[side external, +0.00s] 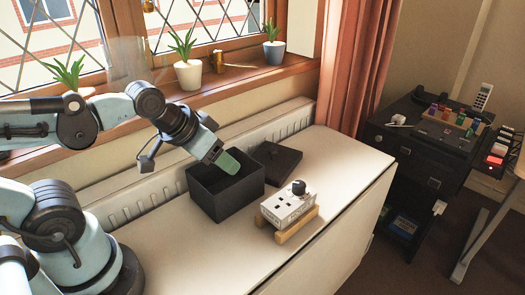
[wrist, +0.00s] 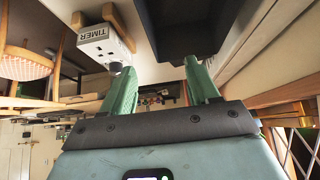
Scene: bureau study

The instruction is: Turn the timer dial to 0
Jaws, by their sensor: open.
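The timer (side external: 287,207) is a white box with a black dial (side external: 298,188) on top, resting on a wooden stand (side external: 290,230) on the white table. In the wrist view the timer (wrist: 98,44) appears upside down at the upper left, its dial (wrist: 115,68) pointing down. The dial's setting is too small to read. My gripper (side external: 228,165) is above the open black box, left of the timer and apart from it. The wrist view shows its green fingers (wrist: 163,84) spread, with nothing between them.
The open black box (side external: 226,198) stands left of the timer, with a dark lid (side external: 277,160) lying behind. Potted plants (side external: 188,72) stand on the windowsill. The table (side external: 340,165) is clear to the timer's right. A dark cabinet (side external: 425,150) stands beyond it.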

